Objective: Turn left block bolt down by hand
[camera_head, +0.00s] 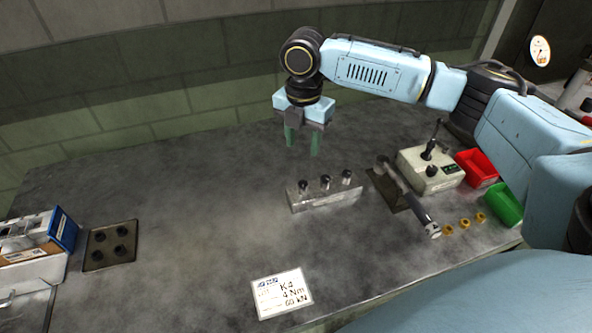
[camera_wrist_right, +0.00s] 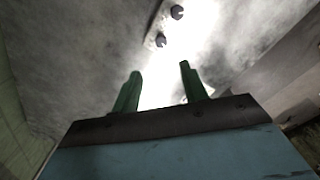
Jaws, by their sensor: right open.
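A grey metal block (camera_head: 325,199) lies near the middle of the table, with three bolts standing in a row in its top. The left bolt (camera_head: 303,187) stands at the block's left end; the others stand at its middle and right end. My right gripper (camera_head: 301,150) hangs above and behind the block, fingers pointing down, open and empty. In the right wrist view its two green fingers (camera_wrist_right: 158,88) are spread apart, and part of the block (camera_wrist_right: 160,28) with two bolt heads shows beyond them. My left gripper is not in view.
Right of the block are a torque tool (camera_head: 410,197) on a dark mat, a control box (camera_head: 430,168), a red bin (camera_head: 477,167), a green bin (camera_head: 503,202) and yellow nuts (camera_head: 464,223). A label card (camera_head: 282,294) lies in front. A dark plate (camera_head: 110,262) lies left. The table's left middle is clear.

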